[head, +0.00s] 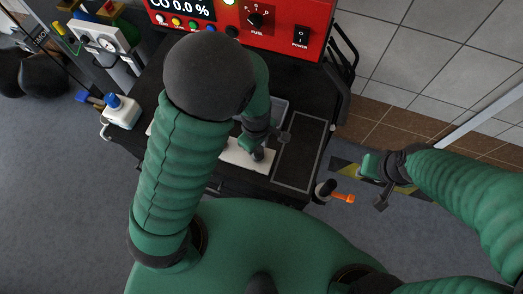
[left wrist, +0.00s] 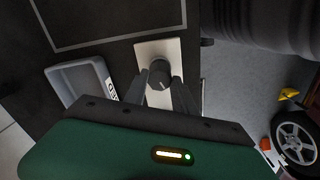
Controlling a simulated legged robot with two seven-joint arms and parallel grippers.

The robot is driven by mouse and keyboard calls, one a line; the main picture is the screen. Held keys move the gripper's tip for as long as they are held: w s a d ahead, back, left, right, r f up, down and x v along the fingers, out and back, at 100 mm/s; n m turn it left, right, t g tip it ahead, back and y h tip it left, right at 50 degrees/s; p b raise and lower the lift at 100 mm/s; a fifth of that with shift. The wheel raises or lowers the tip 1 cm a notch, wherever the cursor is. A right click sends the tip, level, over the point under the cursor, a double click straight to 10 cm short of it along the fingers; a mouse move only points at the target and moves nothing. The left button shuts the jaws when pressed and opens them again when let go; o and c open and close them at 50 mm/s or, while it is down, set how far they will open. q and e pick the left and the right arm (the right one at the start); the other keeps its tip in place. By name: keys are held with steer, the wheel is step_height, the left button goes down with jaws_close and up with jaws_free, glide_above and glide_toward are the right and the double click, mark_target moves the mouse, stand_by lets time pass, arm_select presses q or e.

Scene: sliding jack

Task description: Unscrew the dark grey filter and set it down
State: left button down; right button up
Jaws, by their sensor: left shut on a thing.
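The dark grey filter (left wrist: 159,72) is a short round knob-like piece on a white plate (left wrist: 160,50) in the left wrist view. My left gripper (left wrist: 160,85) is shut on it, with one finger on each side. In the head view the white plate (head: 236,153) lies on the black cart top, and my left gripper (head: 266,146) is over its right end. The filter is mostly hidden there by my gripper. Whether its thread still engages cannot be seen. My right gripper (head: 374,177) is open and empty, out to the right of the cart.
A grey labelled tray (left wrist: 80,80) sits beside the plate. A bare outlined rectangle (head: 301,153) lies on the cart top to the right. A red analyser (head: 270,22) stands at the back. An orange-tipped tool (head: 342,198) sticks out at the cart's right front corner.

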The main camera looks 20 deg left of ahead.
arm_select(q)
steer(key=c, duration=1.3)
jaws_free()
steer(key=shift+s+a+f, duration=0.15)
steer(key=shift+s+a, duration=0.25)
steer(key=shift+s, duration=0.1)
steer(key=shift+o, duration=1.3)
steer(key=shift+s+a, duration=0.1)
steer(key=shift+s, duration=0.05)
steer(key=shift+o, duration=0.5)
steer(key=shift+a, duration=0.2)
steer(key=shift+d, duration=0.5)
arm_select(e)
steer(key=shift+s+a+r, duration=0.1)
steer(key=shift+s+a, duration=0.15)
steer(key=shift+a, duration=0.05)
